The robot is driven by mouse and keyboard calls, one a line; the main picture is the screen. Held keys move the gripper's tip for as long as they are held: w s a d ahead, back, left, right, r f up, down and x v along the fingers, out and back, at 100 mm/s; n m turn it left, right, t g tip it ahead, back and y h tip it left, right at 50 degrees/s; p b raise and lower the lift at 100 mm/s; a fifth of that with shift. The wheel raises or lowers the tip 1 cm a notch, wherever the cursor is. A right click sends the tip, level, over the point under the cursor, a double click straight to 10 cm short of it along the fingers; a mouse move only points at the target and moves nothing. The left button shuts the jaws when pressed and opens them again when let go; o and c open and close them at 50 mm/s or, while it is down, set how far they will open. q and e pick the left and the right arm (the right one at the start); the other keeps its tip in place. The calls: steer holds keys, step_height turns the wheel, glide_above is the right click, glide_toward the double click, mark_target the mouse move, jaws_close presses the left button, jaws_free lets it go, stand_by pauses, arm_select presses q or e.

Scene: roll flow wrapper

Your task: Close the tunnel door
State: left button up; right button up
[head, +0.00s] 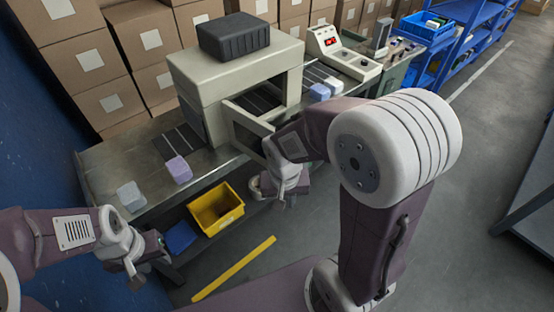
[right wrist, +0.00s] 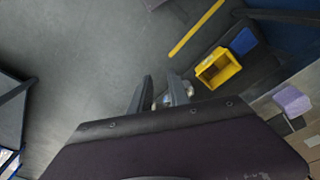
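The tunnel (head: 240,88) is a beige box over the conveyor in the head view. Its door (head: 243,132), a pale frame with a dark window, stands swung open toward me from the tunnel's front. My right gripper (head: 278,188) is below and to the right of the door, partly hidden by its own wrist, and does not visibly touch it. In the right wrist view its two fingers (right wrist: 160,94) are apart, with no held object seen between them. My left gripper (head: 146,265) is at the lower left, far from the door, and looks open and empty.
A lilac block (head: 178,169) and a grey-white block (head: 131,196) lie on the metal table (head: 105,160). A yellow bin (head: 215,208) sits below the table's front edge. A control box (head: 342,52) stands right of the tunnel. A dark block (head: 233,36) is on the tunnel's top.

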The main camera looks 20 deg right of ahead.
steer(key=w+r+m+h, duration=0.1)
steer(key=w+r+m, duration=0.1)
steer(key=w+r+m+h, duration=0.1)
steer(key=w+r+m, duration=0.1)
steer(key=m, duration=0.1)
steer(key=w+r+m, duration=0.2)
steer(key=w, duration=0.1)
steer(key=shift+a+m+t+h, duration=0.25)
steer(key=shift+m+t+h, duration=0.15)
jaws_close()
steer(key=w+d+f+m, duration=0.1)
steer(key=w+d+f, duration=0.3)
steer(key=d+f, duration=0.3)
steer(key=shift+f+p, duration=0.4)
steer(key=shift+f, duration=0.45)
steer(key=shift+w, duration=0.1)
